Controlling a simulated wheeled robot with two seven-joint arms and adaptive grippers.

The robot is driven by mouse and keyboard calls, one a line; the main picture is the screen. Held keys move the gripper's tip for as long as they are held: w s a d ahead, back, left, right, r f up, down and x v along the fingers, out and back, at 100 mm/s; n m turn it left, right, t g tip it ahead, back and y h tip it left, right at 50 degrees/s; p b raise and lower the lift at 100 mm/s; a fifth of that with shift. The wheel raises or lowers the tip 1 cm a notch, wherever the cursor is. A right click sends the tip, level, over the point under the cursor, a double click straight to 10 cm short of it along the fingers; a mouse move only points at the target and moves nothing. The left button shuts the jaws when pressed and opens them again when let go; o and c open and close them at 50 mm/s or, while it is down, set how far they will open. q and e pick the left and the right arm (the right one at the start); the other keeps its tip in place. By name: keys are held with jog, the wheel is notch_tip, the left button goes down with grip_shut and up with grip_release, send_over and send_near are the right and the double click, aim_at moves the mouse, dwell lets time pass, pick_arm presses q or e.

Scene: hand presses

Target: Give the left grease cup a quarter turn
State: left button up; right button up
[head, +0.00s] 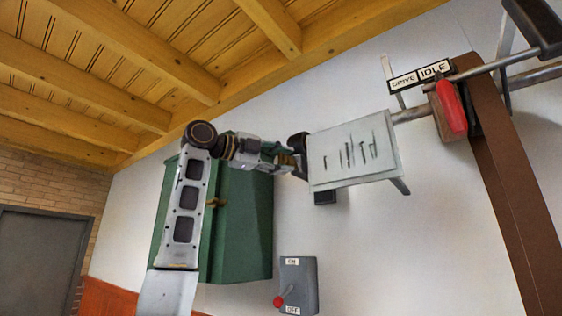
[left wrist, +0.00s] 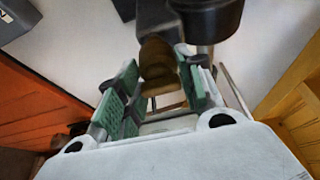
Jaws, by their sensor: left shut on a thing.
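The left grease cup (left wrist: 156,58) is a small brass-brown piece below a black housing (left wrist: 205,18) in the left wrist view. My left gripper (left wrist: 157,88) has its green-padded fingers on either side of the cup and is shut on it. In the head view my left gripper (head: 288,161) reaches in from the left to the dark housing (head: 298,142) beside a pale panel. The cup is small there and largely covered by the fingers. How far the cup is turned cannot be told. My right gripper is in neither view.
The pale panel (head: 353,152) with several dark marks stands just right of the gripper. A green cabinet (head: 240,225) is behind my left arm. A grey ON/OFF switch box (head: 300,270) is below. A red handle (head: 450,108) and DRIVE IDLE sign (head: 420,75) are at upper right.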

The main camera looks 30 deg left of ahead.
pick_arm(q)
jog(key=shift+d+f, duration=0.1)
jog(key=shift+f, duration=0.05)
jog(key=o, duration=1)
jog(key=shift+s, duration=0.1)
jog(key=shift+v, duration=5.95)
